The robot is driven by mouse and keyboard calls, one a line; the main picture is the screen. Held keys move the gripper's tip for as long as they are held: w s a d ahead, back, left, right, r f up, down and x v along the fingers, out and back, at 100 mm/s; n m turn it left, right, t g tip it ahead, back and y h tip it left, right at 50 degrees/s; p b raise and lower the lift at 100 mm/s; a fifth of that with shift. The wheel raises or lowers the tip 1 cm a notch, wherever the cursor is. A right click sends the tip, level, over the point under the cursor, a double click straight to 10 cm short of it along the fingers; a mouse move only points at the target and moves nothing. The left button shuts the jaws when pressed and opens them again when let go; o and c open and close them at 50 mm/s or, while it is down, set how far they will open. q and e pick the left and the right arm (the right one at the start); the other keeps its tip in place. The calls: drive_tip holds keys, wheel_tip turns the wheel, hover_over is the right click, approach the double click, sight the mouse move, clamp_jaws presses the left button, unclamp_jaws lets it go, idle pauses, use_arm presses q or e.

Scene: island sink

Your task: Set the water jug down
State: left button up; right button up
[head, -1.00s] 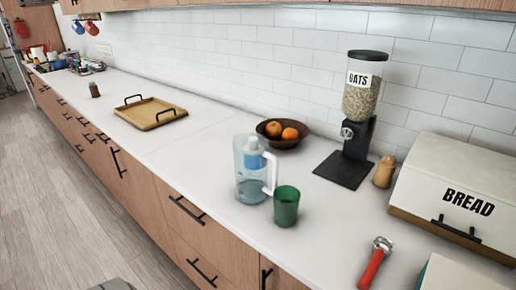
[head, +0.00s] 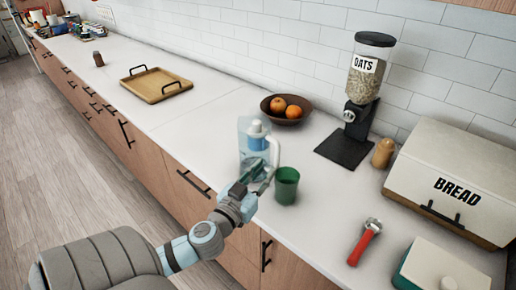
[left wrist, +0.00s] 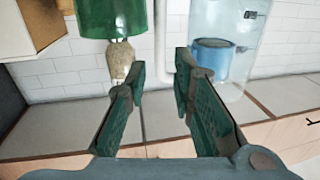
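The clear water jug (head: 247,135), with a blue inner part and a pale handle, stands upright on the white counter (head: 180,115). My left gripper (head: 256,179) is at the jug's handle side, in front of its lower part. In the left wrist view, which looks upside down, the jug (left wrist: 240,50) is on the right. The handle (left wrist: 169,30) lines up with the gap between the open fingers of the left gripper (left wrist: 160,78); I cannot tell whether they touch it. My right gripper is not in view.
A green cup (head: 286,187) stands close to the jug's right, and in the left wrist view the cup (left wrist: 112,18) is at the upper left. A fruit bowl (head: 271,112), oats dispenser (head: 363,85) and bread box (head: 445,185) stand behind.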

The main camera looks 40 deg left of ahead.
sight(276, 154)
use_arm(q)
drive_tip(key=p+x, duration=0.1)
drive_tip(key=x, duration=0.1)
drive_tip(key=p+x, duration=0.1)
drive_tip(key=x, duration=0.2)
drive_tip(key=r+p+x, duration=0.1)
drive_tip(key=x, duration=0.2)
drive_tip(key=shift+w, duration=0.25)
drive_tip(key=shift+w+f, duration=0.1)
drive_tip(key=shift+w, duration=0.05)
clamp_jaws()
